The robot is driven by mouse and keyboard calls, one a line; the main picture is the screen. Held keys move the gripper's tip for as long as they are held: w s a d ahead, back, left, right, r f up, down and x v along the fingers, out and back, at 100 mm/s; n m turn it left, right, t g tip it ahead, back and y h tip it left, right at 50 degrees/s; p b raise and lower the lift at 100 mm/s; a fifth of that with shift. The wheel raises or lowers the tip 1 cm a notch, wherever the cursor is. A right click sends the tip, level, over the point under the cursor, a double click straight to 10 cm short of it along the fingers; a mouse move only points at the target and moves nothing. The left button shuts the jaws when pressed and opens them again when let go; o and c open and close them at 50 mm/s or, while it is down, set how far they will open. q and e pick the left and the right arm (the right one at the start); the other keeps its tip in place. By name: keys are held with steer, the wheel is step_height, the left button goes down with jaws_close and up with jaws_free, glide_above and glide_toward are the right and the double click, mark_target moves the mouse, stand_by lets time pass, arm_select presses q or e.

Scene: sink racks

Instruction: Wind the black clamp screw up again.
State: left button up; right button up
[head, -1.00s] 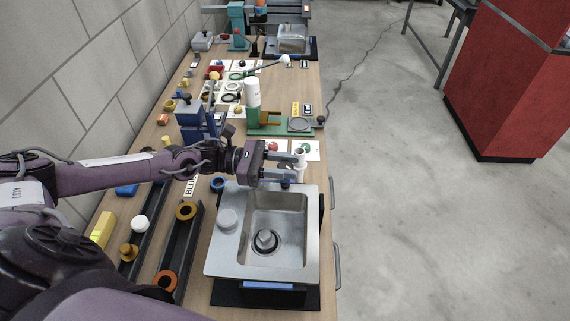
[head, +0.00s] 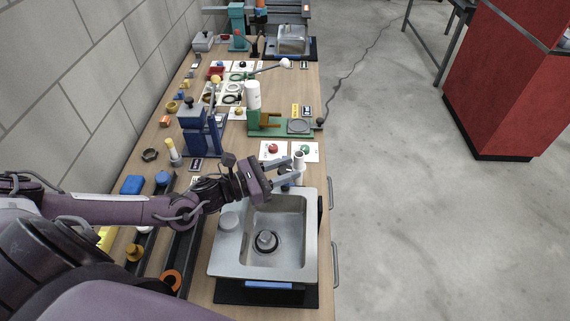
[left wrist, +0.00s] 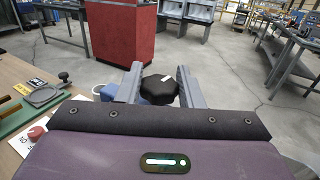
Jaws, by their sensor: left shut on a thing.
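The black clamp screw (left wrist: 159,89) shows in the left wrist view as a dark lobed knob with a small white mark on its top. It sits between the two grey fingers of my left gripper (left wrist: 159,80), which is shut on it. In the head view my left gripper (head: 293,168) is over the back edge of the steel sink (head: 228,250), with its fingers pointing right and slightly up. I cannot make out the knob clearly there. My right gripper is not in view.
A white upright cylinder (head: 299,160) stands close by the left fingers. A blue press-like stand (head: 203,135) and a green fixture (head: 265,124) stand farther back. Dark rails lie left of the sink, partly under my arm. Open floor lies right of the bench.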

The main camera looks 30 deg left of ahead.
arm_select(q)
steer(key=n+t+y+p, duration=0.1)
steer(key=n+t+y, duration=0.1)
steer(key=n+y, duration=0.1)
steer(key=n+t+y+p, duration=0.1)
steer(key=n+y+p, duration=0.1)
steer(key=y, duration=0.4)
steer(key=shift+s+d+n+t, duration=0.15)
steer(key=shift+n+t, duration=0.25)
steer(key=shift+n, duration=0.4)
steer(key=n+y+p, duration=0.1)
steer(key=y, duration=0.2)
steer(key=n+y+p, duration=0.1)
steer(key=n+y, duration=0.1)
steer(key=y, duration=0.1)
steer(key=shift+n+g+p, duration=0.3)
steer(key=shift+p, duration=0.05)
steer(key=n+g+y+p, duration=0.1)
steer(key=n+y, duration=0.1)
steer(key=y, duration=0.1)
steer(key=shift+f+n+y, duration=0.1)
steer(key=shift+n+y, duration=0.2)
steer(key=shift+y, duration=0.1)
steer(key=n+g+y+p, duration=0.1)
steer(key=n+g+y, duration=0.1)
steer(key=y, duration=0.1)
steer(key=shift+f, duration=0.1)
steer(key=shift+f+n+g+y, duration=0.1)
steer(key=shift+n+g+y, duration=1)
steer(key=shift+g, duration=0.3)
